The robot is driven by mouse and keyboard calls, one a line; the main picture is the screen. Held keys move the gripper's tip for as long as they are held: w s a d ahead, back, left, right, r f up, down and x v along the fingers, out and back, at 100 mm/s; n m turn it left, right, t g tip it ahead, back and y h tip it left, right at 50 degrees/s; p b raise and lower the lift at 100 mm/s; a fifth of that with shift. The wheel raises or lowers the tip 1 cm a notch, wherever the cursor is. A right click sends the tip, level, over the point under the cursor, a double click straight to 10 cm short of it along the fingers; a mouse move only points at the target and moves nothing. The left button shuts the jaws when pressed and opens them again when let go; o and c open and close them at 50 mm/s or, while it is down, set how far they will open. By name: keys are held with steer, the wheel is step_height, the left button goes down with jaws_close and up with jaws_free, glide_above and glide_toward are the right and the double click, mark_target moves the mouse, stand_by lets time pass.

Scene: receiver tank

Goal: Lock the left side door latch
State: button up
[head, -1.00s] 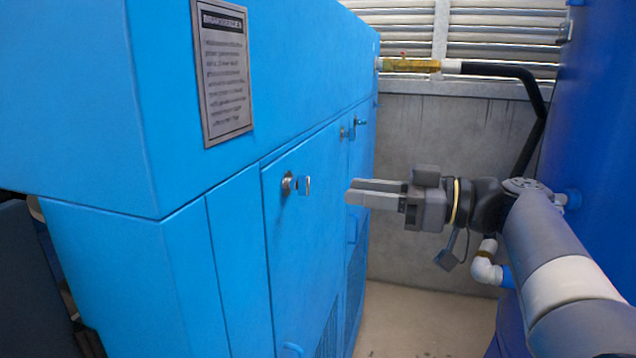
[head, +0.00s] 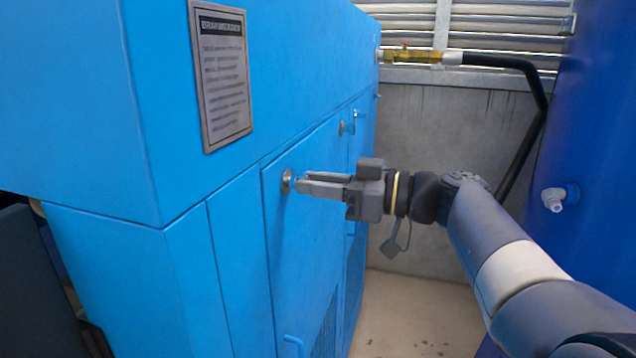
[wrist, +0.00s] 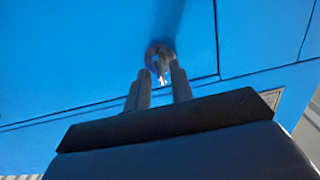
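The left side door latch (head: 287,181) is a round metal lock with a small key-like handle, near the top left of a blue cabinet door (head: 300,245). My gripper (head: 303,182) reaches it from the right, level with it. In the wrist view the latch (wrist: 160,52) lies just beyond my gripper (wrist: 160,74), its small handle between the two fingertips. The fingers stand apart with a gap around the handle, so my gripper is open. The fingertips partly hide the handle in the head view, and I cannot tell whether they touch it.
A second latch (head: 341,128) is farther along the cabinet on another door. A label plate (head: 221,75) is on the upper panel. A blue tank (head: 590,130) stands at the right, with a black hose (head: 530,140) beside it. Bare floor (head: 400,325) lies between.

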jaws_close()
stand_by(0.3)
steer(key=m, duration=1.7)
steer(key=shift+w+d+f+m, duration=0.1)
steer(key=shift+w+m, duration=0.05)
steer(key=shift+m, duration=0.25)
steer(key=shift+p, duration=0.3)
steer(key=shift+f, duration=0.1)
steer(key=shift+o, duration=1.1)
jaws_free()
